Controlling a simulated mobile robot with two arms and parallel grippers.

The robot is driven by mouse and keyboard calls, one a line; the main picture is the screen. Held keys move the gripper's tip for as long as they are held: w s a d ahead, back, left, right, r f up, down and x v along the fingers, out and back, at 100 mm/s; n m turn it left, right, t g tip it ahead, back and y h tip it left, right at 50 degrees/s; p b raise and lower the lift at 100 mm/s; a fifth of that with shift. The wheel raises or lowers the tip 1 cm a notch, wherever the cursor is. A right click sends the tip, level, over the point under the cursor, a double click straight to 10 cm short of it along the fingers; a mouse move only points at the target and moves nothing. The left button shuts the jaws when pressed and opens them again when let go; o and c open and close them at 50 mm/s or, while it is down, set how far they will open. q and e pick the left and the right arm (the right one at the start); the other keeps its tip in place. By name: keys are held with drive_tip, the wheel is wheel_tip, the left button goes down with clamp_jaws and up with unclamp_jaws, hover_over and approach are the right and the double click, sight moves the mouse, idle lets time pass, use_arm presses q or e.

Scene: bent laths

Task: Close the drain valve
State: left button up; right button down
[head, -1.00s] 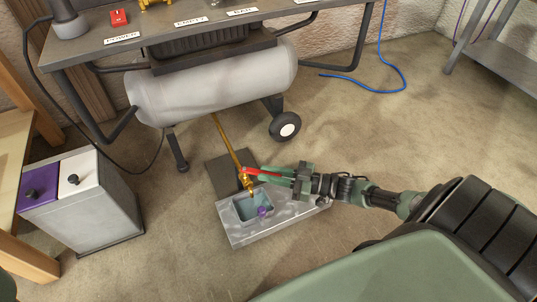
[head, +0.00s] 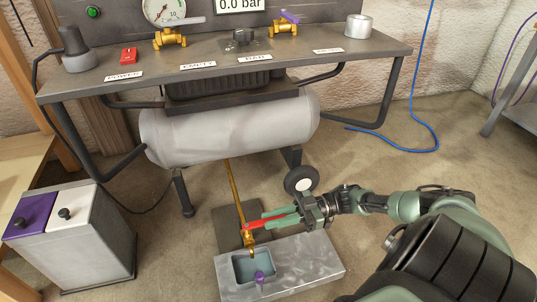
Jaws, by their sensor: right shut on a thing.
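The drain valve (head: 249,240) is a small brass valve at the lower end of a thin brass pipe (head: 236,190) that comes down from under the grey tank (head: 230,130). Its red lever (head: 258,225) points to the right, crosswise to the pipe. My right gripper (head: 280,218) comes in from the right and is shut on the red lever, its green fingers covering the lever's outer part. The valve's outlet is above a grey block (head: 310,262) with a square basin. My left gripper is out of view.
A workbench (head: 340,46) stands over the tank, with brass valves, a gauge (head: 165,10) and a display reading 0.0 bar (head: 240,5). A purple-and-white-topped bin (head: 85,245) stands at left.

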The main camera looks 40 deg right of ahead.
idle(0.5)
drive_tip(key=c, duration=1.3)
unclamp_jaws()
drive_tip(key=shift+w, duration=0.1)
drive_tip(key=shift+c, duration=0.2)
drive_tip(key=v, duration=0.7)
drive_tip(key=shift+d+p, duration=0.35)
drive_tip(key=shift+p, duration=0.1)
drive_tip(key=shift+d, duration=0.1)
